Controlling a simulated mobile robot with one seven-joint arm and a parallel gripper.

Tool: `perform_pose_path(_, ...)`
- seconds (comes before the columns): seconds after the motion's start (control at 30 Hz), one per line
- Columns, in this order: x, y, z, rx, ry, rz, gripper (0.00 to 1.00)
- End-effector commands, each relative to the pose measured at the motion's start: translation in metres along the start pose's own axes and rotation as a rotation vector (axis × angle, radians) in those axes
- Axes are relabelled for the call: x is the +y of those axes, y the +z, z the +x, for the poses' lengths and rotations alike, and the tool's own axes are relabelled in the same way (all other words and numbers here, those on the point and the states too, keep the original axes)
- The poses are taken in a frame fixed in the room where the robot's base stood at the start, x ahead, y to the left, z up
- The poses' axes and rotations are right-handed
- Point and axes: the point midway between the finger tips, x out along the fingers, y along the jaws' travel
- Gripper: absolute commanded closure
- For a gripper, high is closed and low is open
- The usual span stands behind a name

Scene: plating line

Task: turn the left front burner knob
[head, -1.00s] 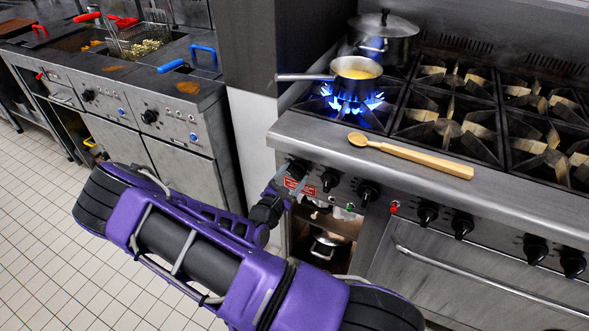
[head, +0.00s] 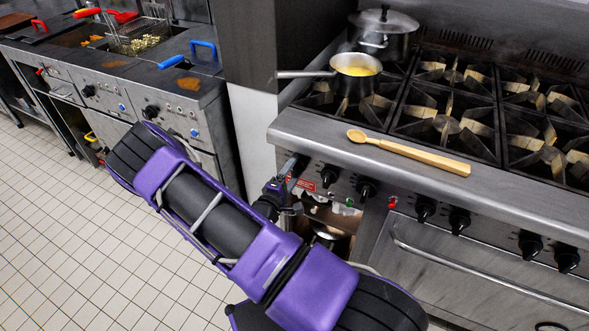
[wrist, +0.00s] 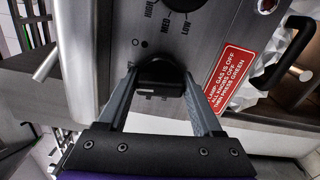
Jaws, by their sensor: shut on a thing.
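My gripper (wrist: 159,82) is shut on a black knob (wrist: 158,69) on the stove's steel front panel in the wrist view, one finger on each side. In the head view my gripper (head: 291,176) is at the left end of the panel, with the held knob largely hidden by it. A small pan (head: 355,76) with yellow contents sits on the left front burner (head: 322,101). No flame shows under it.
A wooden spoon (head: 418,157) lies on the stove's front ledge. More knobs (head: 366,188) line the panel to the right, near a red sign (wrist: 229,73). A lidded pot (head: 384,36) stands behind the pan. Fryers (head: 180,95) stand at the left.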

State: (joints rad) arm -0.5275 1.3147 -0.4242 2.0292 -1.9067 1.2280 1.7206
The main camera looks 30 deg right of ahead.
Motion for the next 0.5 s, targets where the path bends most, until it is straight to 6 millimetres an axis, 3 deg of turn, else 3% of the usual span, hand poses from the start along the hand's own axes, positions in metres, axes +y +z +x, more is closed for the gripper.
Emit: perform_pose_path(0.5,-0.0001,-0.0009,-0.0003,0.002,-0.001,0.154,0.88)
